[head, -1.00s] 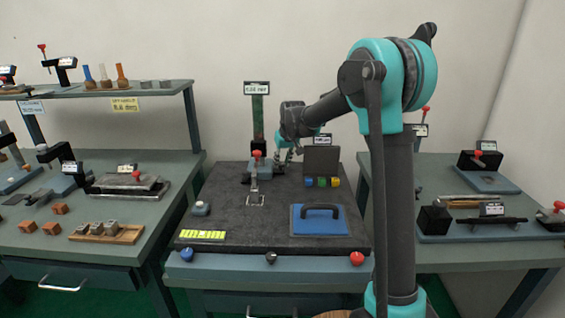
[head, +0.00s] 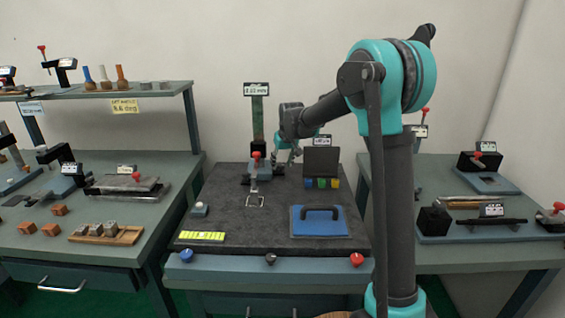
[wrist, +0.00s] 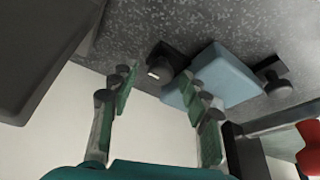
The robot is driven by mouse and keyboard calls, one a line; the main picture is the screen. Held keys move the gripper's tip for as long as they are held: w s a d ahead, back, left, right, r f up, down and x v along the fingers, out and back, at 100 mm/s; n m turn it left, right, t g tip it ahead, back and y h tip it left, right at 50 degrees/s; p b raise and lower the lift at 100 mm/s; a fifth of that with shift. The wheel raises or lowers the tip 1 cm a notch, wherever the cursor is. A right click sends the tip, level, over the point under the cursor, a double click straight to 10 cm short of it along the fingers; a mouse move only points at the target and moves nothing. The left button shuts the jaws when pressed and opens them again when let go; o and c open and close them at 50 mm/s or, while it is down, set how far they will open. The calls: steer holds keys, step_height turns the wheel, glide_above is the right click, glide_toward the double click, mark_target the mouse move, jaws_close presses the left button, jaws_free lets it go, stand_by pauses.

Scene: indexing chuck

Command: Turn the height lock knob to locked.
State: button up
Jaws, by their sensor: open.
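A black knob with a white mark (wrist: 160,66) sits on the speckled plate beside a light blue block (wrist: 212,76) in the wrist view. Another black knob (wrist: 274,80) is on the block's other side. I cannot tell from labels which one is the height lock knob. My gripper (wrist: 162,88) is open and empty, its two green-padded fingers apart. The marked knob shows between the fingertips, which look apart from it. In the head view my gripper (head: 288,153) is at the back of the dark plate, right of the green post (head: 257,118); the knobs there are too small to tell.
A red-topped lever (head: 254,170) stands just left of my gripper. A dark upright box (head: 321,160) with coloured buttons is close on its right. A blue plate with a black handle (head: 320,222) lies front right. The plate's front middle is clear.

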steer(key=shift+d+n+y, duration=0.15)
steer(key=shift+n+y, duration=0.35)
steer(key=shift+n, duration=0.7)
steer(key=n, duration=0.2)
steer(key=n+g+y, duration=0.1)
steer(key=n, duration=0.1)
steer(key=shift+w+d+n, duration=0.1)
steer(key=shift+w+n, duration=0.1)
steer(key=shift+n, duration=0.1)
steer(key=shift+d+r+n+g, duration=0.1)
steer(key=shift+r+n+g, duration=0.15)
steer(key=shift+n+g, duration=0.05)
steer(key=v, duration=1.7)
steer(key=shift+d+f, duration=0.15)
